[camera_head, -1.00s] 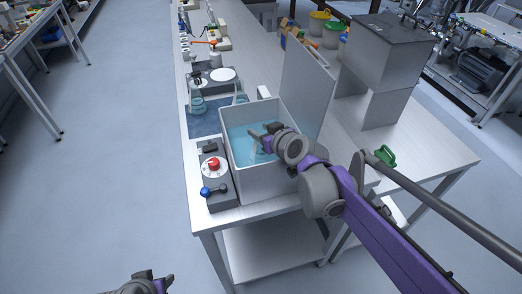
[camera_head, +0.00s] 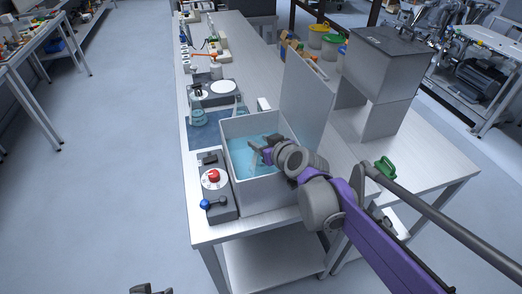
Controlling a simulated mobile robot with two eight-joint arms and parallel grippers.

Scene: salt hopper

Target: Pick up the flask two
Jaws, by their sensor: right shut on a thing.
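My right gripper (camera_head: 256,151) reaches into the open bath (camera_head: 272,192) of blue water, its fingers low at the water. It is shut on a clear glass flask (camera_head: 255,164), mostly hidden by the gripper and hard to see against the water; I cannot read which number it bears. Another flask (camera_head: 198,115) with bluish liquid stands upright on the dark blue mat behind the bath. A further flask (camera_head: 240,110) stands partly hidden behind the bath's back rim. Only the tip of my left gripper (camera_head: 151,289) shows at the bottom edge.
The bath's raised lid (camera_head: 307,95) stands along its right side. A control box (camera_head: 216,193) with a red knob and blue-tipped lever sits to its left. A grey box-shaped instrument (camera_head: 385,65) and a green handle (camera_head: 385,167) are to the right.

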